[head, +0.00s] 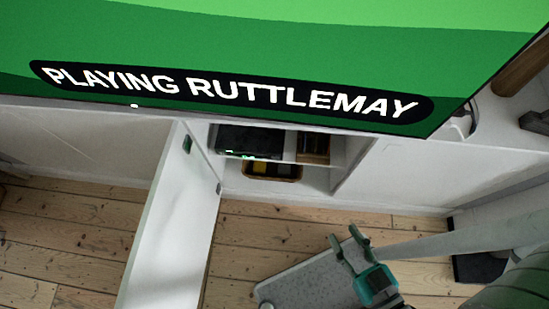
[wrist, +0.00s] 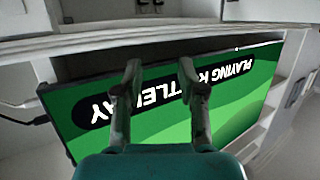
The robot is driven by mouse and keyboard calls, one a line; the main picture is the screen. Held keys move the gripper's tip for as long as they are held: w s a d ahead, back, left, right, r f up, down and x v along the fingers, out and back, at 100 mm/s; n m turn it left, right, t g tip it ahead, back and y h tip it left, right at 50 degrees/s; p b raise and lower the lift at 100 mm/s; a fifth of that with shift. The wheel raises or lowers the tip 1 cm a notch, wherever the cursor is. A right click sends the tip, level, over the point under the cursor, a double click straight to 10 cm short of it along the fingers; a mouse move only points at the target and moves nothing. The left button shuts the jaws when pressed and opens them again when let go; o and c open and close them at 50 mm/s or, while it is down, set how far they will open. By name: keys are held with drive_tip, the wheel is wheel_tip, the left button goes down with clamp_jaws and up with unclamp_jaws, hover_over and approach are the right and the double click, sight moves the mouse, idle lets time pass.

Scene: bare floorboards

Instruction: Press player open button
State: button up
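The player looks to be the black box (head: 250,140) on the upper shelf of the open white cabinet, with small green lights along its front edge. Its open button is too small to make out. A large green screen (head: 250,45) above the cabinet reads "PLAYING RUTTLEMAY". My teal gripper (head: 345,235) is out over the floor, in front and to the right of the cabinet opening, apart from the player. Its two fingers are spread with nothing between them. In the wrist view the open fingers (wrist: 160,64) stand in front of the screen (wrist: 240,97), which appears upside down. The player cannot be made out there.
The white cabinet door (head: 170,235) stands open to the left of the compartment. A brown bin (head: 272,179) with dark and yellow items sits below the player. Another brown container (head: 314,147) is to its right. Bare floorboards (head: 255,245) lie in front.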

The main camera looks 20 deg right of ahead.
clamp_jaws()
idle(1.2)
